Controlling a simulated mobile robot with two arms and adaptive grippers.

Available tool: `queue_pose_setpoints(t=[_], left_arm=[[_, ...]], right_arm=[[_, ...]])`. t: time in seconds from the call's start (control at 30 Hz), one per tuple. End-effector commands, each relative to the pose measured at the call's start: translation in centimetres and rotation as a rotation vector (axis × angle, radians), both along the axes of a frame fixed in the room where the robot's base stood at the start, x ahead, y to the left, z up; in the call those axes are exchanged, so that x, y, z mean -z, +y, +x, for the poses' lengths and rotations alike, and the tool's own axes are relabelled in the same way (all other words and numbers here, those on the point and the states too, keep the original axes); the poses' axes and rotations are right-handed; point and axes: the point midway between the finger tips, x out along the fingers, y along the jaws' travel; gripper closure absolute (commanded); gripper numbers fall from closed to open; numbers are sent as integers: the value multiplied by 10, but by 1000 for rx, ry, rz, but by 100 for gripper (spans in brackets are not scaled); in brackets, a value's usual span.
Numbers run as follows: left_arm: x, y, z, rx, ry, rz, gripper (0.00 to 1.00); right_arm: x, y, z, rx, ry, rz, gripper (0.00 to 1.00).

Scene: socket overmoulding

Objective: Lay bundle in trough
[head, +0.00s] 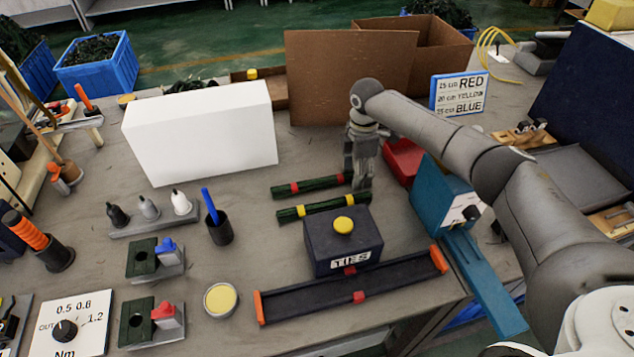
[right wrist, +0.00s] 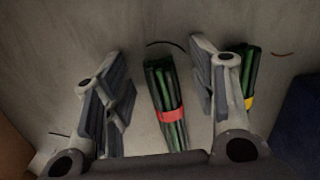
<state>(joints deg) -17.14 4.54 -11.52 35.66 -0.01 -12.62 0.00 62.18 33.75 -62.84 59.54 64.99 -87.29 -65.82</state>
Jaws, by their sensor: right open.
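Two dark green bundles lie side by side on the table in the head view. The farther bundle (head: 312,186) has red bands; the nearer bundle (head: 318,208) has yellow bands. My right gripper (head: 358,182) points down at their right ends. In the right wrist view the red-banded bundle (right wrist: 164,92) lies between the open fingers of this gripper (right wrist: 160,78), apart from both. The yellow-banded bundle (right wrist: 248,78) lies just outside the right finger. The long dark trough (head: 315,303) with orange ends lies empty at the front. My left gripper is out of view.
A dark blue TIES box (head: 325,240) with a yellow button stands between the bundles and trough. A white block (head: 200,133) and brown cardboard panel (head: 345,75) stand behind. A red bin (head: 402,160) and blue machine (head: 440,195) are right of the gripper.

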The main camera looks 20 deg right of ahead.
Motion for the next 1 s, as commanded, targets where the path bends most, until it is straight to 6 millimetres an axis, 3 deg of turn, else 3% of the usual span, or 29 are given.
queue_pose_setpoints(t=[0.13, 0.5, 0.83, 1.0], left_arm=[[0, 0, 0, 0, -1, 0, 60], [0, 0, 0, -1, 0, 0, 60], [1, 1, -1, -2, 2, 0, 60], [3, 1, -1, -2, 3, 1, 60]], right_arm=[[0, 0, 0, 0, 0, 0, 50], [-1, 0, 0, 0, 0, 0, 97], [-3, 0, 0, 0, -1, 1, 99], [-17, 0, 1, -1, -4, 2, 99]])
